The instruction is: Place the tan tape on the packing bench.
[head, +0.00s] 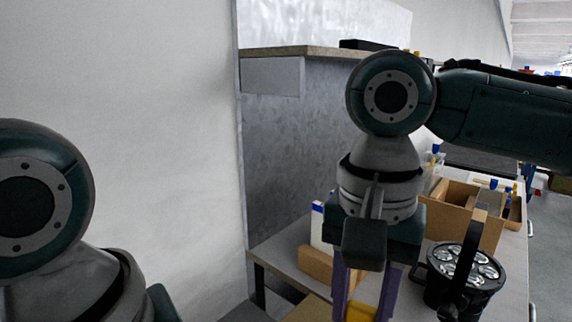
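No roll that I can clearly tell is the tan tape shows in the head view. My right gripper (364,292) points down over a low grey bench (285,246), its two purple fingers spread apart. A yellow piece (361,313) shows between the fingers at the bottom edge of the picture; I cannot tell what it is or whether the fingers touch it. The fingertips are cut off. I cannot tell whether this bench is the packing bench. My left arm is at the far left, with its gripper out of view.
A black stage light (466,276) stands right of my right gripper. Behind it is a wooden divided box (462,214). A wood block (315,263) lies left of the gripper. A higher counter (290,52) and a pale wall (150,120) bound the left and back.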

